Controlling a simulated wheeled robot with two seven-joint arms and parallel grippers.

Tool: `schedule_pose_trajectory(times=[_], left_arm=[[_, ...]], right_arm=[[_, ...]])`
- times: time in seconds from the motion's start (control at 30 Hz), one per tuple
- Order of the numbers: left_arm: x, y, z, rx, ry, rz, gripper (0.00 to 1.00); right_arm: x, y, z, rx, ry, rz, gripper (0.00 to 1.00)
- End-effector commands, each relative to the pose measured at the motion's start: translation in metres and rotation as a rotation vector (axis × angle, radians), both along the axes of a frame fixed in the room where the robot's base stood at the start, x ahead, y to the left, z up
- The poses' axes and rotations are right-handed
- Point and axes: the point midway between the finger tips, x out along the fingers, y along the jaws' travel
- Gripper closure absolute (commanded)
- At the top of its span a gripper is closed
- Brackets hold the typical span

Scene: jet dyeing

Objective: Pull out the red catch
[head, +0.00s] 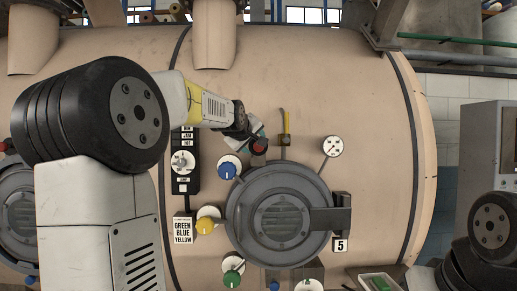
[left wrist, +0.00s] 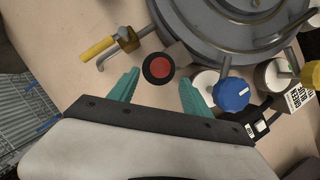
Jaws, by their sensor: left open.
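The red catch (head: 259,146) is a short black-rimmed knob with a red face, just above the round grey hatch (head: 281,215) in the head view. In the left wrist view the red catch (left wrist: 159,69) lies ahead of and between the teal fingertips. My left gripper (head: 252,134) is at the catch, its fingers partly hidden by the wrist in the head view. In the left wrist view the left gripper (left wrist: 158,86) is open, with a gap between each finger and the knob. My right gripper is not in view; only part of my right arm shows at lower right.
A blue knob (head: 229,167) sits close to the left gripper, near one finger in the wrist view. A yellow-handled valve (head: 285,140) stands to the right of the catch. A yellow knob (head: 208,219), green knob (head: 232,272) and gauge (head: 332,146) surround the hatch.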

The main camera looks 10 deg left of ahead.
Motion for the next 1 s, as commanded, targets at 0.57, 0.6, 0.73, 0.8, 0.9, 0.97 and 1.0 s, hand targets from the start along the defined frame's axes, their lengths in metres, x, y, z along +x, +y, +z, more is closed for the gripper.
schedule_pose_trajectory(times=[0.57, 0.6, 0.73, 0.8, 0.9, 0.97, 1.0], left_arm=[[0.069, 0.000, -0.020, 0.002, 0.002, 0.000, 0.43], [0.069, 0.000, -0.020, 0.002, 0.002, 0.000, 0.43], [0.070, 0.000, -0.020, 0.002, 0.002, -0.001, 0.43], [0.070, 0.000, -0.020, 0.002, 0.002, -0.001, 0.43], [0.070, 0.000, -0.021, 0.002, 0.002, -0.001, 0.57], [0.070, 0.000, -0.021, 0.002, 0.003, -0.001, 0.69], [0.070, 0.000, -0.021, 0.002, 0.003, -0.001, 0.76]], right_arm=[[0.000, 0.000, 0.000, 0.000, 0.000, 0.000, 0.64], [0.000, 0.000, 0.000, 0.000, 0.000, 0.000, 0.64], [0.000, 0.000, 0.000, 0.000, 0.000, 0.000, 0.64], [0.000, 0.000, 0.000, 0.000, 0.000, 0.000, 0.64], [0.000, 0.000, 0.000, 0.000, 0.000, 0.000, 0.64], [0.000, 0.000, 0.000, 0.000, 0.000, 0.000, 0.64], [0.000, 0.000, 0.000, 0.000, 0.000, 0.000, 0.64]])
